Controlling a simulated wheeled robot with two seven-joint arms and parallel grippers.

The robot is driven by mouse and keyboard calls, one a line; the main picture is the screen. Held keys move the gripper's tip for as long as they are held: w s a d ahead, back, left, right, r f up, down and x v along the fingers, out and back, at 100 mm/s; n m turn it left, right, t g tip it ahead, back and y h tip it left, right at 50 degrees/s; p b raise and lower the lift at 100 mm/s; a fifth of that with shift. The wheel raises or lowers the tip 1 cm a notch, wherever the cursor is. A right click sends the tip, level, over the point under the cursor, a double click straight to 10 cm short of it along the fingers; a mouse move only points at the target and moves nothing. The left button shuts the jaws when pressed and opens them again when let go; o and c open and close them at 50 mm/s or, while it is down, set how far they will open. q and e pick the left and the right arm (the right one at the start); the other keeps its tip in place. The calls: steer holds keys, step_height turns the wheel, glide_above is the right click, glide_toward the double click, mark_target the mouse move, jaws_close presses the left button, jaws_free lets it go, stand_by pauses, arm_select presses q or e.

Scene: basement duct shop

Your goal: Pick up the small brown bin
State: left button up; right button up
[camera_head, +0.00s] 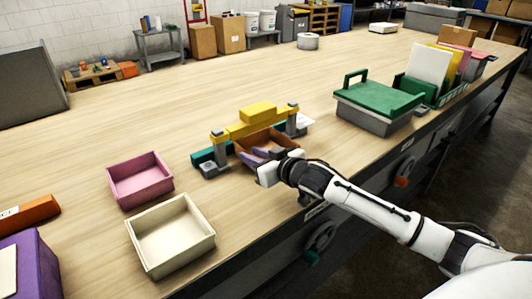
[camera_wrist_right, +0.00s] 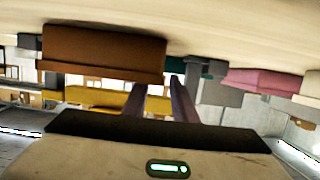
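The small brown bin (camera_head: 264,138) stands on the workbench under a yellow beam on grey posts. It shows large in the right wrist view (camera_wrist_right: 100,52), which looks upside down. My right gripper (camera_head: 261,153) reaches in at the bin's near side, with its dark purple fingers over and partly hiding it. In the right wrist view the gripper (camera_wrist_right: 157,90) has its fingers apart, with the bin's edge between them in the picture; I cannot tell whether they touch it. My left gripper is not in view.
A pink bin (camera_head: 140,180) and a cream bin (camera_head: 171,236) stand to the left. A green-lidded grey box (camera_head: 378,104) stands to the right.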

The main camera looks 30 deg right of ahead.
mark_target(247, 152)
steer(key=shift+x, duration=1.75)
steer(key=shift+d, duration=0.1)
jaws_close()
steer(key=shift+r, duration=0.2)
